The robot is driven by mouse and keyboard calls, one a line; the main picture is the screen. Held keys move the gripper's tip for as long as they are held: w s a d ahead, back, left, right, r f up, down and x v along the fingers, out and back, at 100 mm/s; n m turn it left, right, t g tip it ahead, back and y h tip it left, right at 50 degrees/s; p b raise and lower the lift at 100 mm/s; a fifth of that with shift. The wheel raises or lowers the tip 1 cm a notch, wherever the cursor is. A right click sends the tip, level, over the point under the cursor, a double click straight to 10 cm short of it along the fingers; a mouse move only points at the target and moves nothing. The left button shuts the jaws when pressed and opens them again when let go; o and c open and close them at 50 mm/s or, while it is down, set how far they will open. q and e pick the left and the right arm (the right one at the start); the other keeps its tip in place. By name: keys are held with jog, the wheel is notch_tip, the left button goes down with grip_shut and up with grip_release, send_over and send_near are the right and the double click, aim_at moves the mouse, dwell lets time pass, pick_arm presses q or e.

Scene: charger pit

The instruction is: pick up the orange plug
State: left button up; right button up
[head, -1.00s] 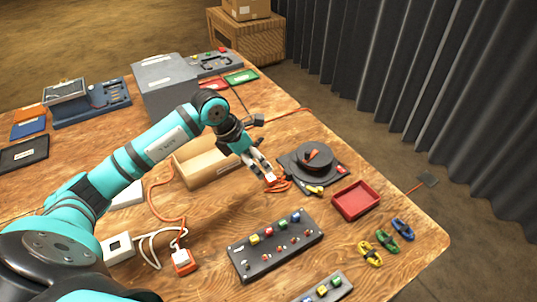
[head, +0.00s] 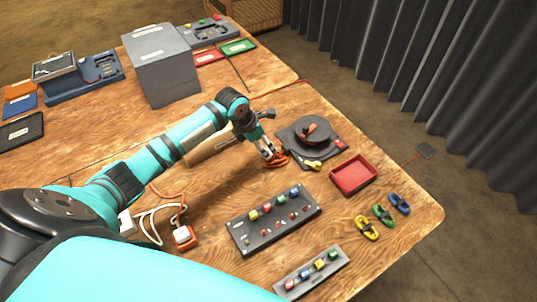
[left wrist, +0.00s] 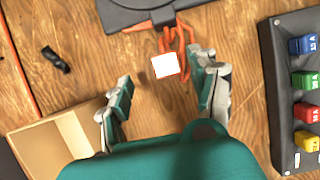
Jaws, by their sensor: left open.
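A plug with a white square face and thin orange edges (left wrist: 165,66) shows in the left wrist view, beside a loop of orange cable (left wrist: 188,45). In the head view the orange cable (head: 277,161) lies bunched on the table by my left gripper (head: 268,154), which largely hides the plug there. My left gripper (left wrist: 163,72) is open, pointing down at the table. In the wrist view its fingers appear on either side of the plug, with visible gaps. I cannot tell the height of the fingertips. My right gripper is not in view.
A dark round reel on a plate (head: 311,133) stands just beyond the cable. A red tray (head: 353,175) is to the right. A black panel with coloured plugs (head: 272,218) lies nearer. An open cardboard box (left wrist: 50,138) is beside the left finger. An orange block with a white top (head: 183,236) lies nearer left.

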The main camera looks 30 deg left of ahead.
aim_at(269, 152)
pick_arm(q)
jog(key=shift+d+f, duration=0.2)
jog(key=shift+f, duration=0.15)
jog(key=p+x, duration=0.1)
jog(key=x, duration=0.3)
jog(key=shift+s+d+f, duration=0.1)
jog(key=shift+d+f, duration=0.1)
jog(key=shift+f, duration=0.05)
jog(key=shift+c, duration=0.2)
grip_shut()
jog(key=shift+r, duration=0.15)
